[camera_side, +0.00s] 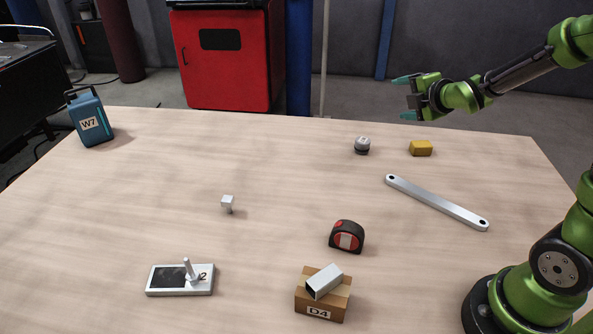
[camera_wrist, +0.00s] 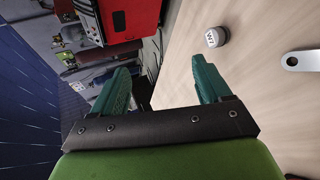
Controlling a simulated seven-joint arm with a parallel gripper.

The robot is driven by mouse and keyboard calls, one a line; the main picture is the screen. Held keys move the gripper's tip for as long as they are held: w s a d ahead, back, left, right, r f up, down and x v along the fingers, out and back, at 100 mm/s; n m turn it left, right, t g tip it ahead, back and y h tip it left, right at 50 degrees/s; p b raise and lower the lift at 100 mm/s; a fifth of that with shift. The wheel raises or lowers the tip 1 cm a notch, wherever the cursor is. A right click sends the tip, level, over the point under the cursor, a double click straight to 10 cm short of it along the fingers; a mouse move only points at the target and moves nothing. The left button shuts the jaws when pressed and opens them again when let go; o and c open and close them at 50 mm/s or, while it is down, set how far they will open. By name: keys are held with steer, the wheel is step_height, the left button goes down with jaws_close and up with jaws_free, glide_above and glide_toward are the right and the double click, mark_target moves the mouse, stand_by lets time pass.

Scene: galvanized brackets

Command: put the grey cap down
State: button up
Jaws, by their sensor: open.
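The grey cap (camera_side: 362,143) is a small round piece with a light top and a darker lower part, upright on the table toward the back. It also shows in the wrist view (camera_wrist: 215,37), with dark marks on its top. I cannot tell whether the dark part is a separate thing under it. My gripper (camera_side: 405,98) is open and empty, raised above the table's back edge and apart from the cap. In the wrist view, nothing is between its teal fingers (camera_wrist: 162,68).
A yellow block (camera_side: 420,148) and a metal bar (camera_side: 437,202) are on the right. A tape measure (camera_side: 347,236), a cardboard box with a metal tube (camera_side: 323,281), a plate with a post (camera_side: 165,280), and a small metal piece (camera_side: 228,201) stand nearer. A blue container (camera_side: 92,119) stands back left.

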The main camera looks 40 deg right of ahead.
steer(key=s+a+r+m+g+y, duration=0.2)
steer(key=s+a+m, duration=0.8)
steer(key=s+a+r+m+g+y, duration=0.2)
steer(key=s+a+m+g+y, duration=0.1)
steer(key=s+a+m, duration=0.6)
steer(key=shift+s+a+r+m, duration=0.2)
steer(key=shift+s+a+m, duration=0.2)
steer(key=shift+m, duration=0.3)
